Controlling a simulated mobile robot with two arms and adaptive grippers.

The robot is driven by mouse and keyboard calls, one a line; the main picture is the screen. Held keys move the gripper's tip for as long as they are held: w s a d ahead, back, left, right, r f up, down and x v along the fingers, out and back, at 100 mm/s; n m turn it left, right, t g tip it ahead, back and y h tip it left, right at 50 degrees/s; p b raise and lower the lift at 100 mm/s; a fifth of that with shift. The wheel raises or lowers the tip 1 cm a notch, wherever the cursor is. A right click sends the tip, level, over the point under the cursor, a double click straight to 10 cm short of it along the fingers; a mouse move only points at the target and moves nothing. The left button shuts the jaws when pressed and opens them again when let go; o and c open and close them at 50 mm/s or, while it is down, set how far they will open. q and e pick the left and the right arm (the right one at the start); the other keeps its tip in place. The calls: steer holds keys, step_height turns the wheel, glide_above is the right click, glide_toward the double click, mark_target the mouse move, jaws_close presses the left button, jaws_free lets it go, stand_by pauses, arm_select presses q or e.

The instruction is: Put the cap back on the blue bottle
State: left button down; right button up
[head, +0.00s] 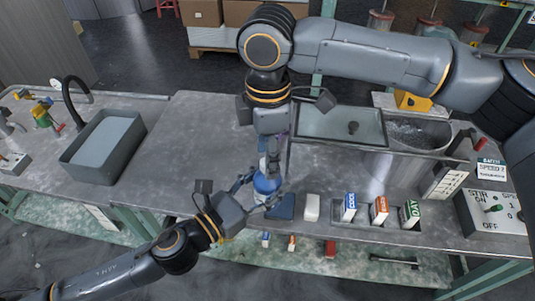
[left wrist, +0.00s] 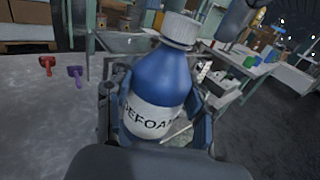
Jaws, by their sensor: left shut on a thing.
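The blue bottle (head: 267,184) stands near the table's front edge, with a white label reading partly "EFOA" in the left wrist view (left wrist: 160,82). My left gripper (head: 262,190) is shut around its body. The ribbed white cap (left wrist: 181,29) is at the top of the bottle's neck, in line with it; I cannot tell whether it is fully seated. My right gripper (head: 271,146) points down just above the bottle in the head view. Its fingertips are too small and partly hidden, so I cannot tell whether it is open or touching the cap.
A dark blue block (head: 281,206) and a white block (head: 312,207) lie right of the bottle, then several labelled boxes. A grey basin (head: 103,147) is at left, a shallow tray (head: 338,125) behind at right. The table left of the bottle is clear.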

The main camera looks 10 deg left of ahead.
step_height(320, 180, up, 11)
stand_by(0.3)
stand_by(0.5)
